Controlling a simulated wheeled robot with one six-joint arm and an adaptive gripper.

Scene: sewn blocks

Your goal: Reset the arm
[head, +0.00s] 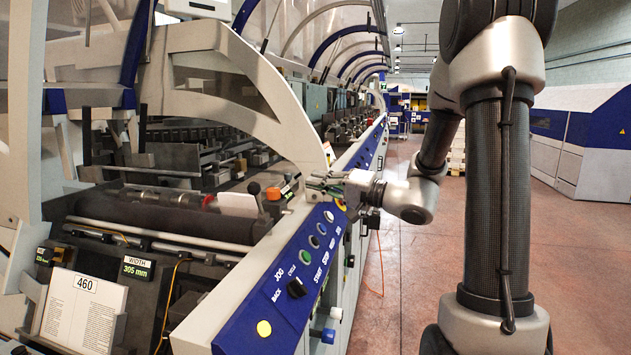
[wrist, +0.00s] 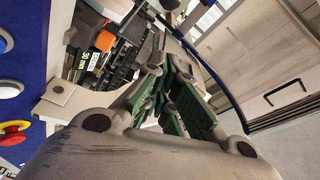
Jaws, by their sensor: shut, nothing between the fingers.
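My arm stands at the right in the head view and reaches left toward the machine. My gripper (head: 322,184) is at the machine's near edge, just above and behind the blue control panel (head: 290,275). In the wrist view my gripper (wrist: 172,85) shows its green finger pads close together at the tips. It is shut and holds nothing. In the wrist view the panel's buttons lie to the left, apart from the fingers.
The panel carries several buttons, a black knob (head: 296,288) and a red and yellow stop button (wrist: 14,132). A white curved frame (head: 240,85) rises close to my gripper. An orange block (head: 273,193) sits on the machine. The red floor (head: 400,290) is open between the machine and my arm.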

